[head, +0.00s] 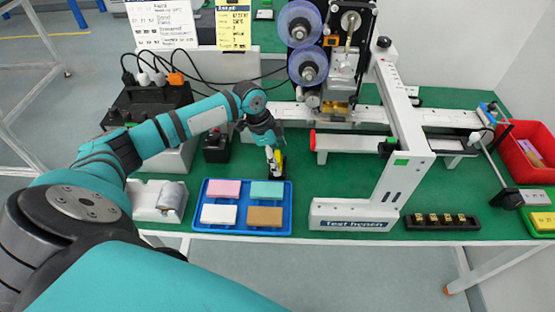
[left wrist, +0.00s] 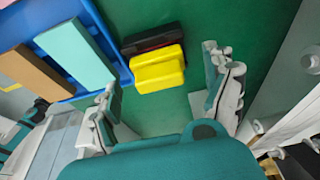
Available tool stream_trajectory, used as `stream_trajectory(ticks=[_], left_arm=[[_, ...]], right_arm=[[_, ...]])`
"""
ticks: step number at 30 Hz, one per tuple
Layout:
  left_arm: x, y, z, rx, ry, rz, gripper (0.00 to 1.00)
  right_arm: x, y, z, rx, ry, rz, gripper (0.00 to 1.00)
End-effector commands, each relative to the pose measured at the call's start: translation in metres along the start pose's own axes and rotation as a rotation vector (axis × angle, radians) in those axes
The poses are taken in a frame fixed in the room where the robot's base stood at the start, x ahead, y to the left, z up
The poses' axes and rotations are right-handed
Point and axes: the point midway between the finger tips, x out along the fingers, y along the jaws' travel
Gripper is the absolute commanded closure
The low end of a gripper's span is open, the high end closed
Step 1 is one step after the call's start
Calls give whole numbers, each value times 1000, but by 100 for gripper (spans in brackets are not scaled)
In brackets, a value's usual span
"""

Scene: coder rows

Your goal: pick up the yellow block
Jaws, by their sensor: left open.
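The yellow block (left wrist: 158,70) lies at the edge of a black piece (left wrist: 153,38) on the green table, just beside the blue tray. In the head view the yellow block (head: 280,158) is partly hidden by my left gripper (head: 273,156), which points down over it. In the left wrist view my left gripper (left wrist: 163,82) is open, with one finger on each side of the yellow block. Green table shows between the block and the right finger; the left finger is nearer. My right gripper is not in view.
The blue tray (head: 243,231) holds a pink, a teal, a white and a brown block. A white machine frame (head: 405,150) stands to the right and a black box (head: 217,148) to the left. A red bin (head: 520,150) is at the far right.

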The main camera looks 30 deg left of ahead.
Motion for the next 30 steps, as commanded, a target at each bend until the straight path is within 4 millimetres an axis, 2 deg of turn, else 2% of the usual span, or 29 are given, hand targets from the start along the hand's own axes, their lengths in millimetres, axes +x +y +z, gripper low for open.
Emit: stream_trajectory(ticks=[3, 9, 23, 30], left_arm=[[7, 0, 0, 1, 1, 0, 15], [7, 0, 0, 1, 0, -1, 15], [7, 0, 0, 0, 0, -1, 76], [6, 0, 0, 1, 1, -1, 77]], right_arm=[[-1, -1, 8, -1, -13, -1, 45], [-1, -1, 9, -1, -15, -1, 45], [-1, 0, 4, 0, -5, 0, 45], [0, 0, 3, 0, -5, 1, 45]])
